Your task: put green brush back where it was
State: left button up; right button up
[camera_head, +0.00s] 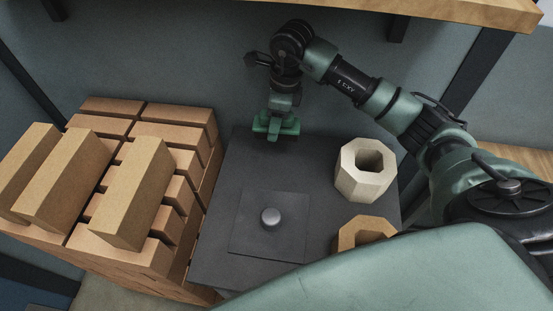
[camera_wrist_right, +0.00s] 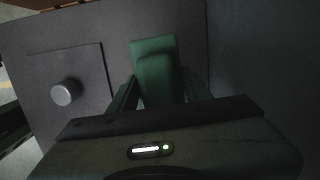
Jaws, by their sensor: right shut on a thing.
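The green brush (camera_head: 274,128) is at the back of the dark grey table, below my right gripper (camera_head: 281,108). In the right wrist view the green brush (camera_wrist_right: 153,72) lies between the two fingers of my right gripper (camera_wrist_right: 158,92), which is shut on it. Its lower side is hidden, so I cannot tell whether it touches the table top. My left gripper is not in view.
The dark grey table (camera_head: 220,222) carries a square plate with a round knob (camera_head: 270,218). A cream octagonal holder (camera_head: 365,170) and a tan one (camera_head: 364,232) stand at the right. Stacked bricks (camera_head: 135,190) fill the left. A wooden shelf (camera_head: 440,8) hangs above.

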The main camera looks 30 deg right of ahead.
aim_at(273, 155)
jog(key=shift+w+f+m, duration=0.1)
jog(key=shift+f+m, duration=0.2)
notch_tip(273, 155, down, 9)
jog(key=shift+f+p, duration=0.15)
jog(key=shift+p, duration=0.45)
jog(key=o, duration=1.3)
jog(key=shift+f, duration=0.1)
jog(key=r, duration=0.4)
jog(key=d+r, duration=0.1)
jog(key=r, duration=0.3)
jog(key=s+r+b, duration=0.1)
jog(key=r, duration=0.3)
jog(key=shift+d+r, duration=0.1)
jog(key=shift+d, duration=0.2)
jog(key=shift+s, duration=0.1)
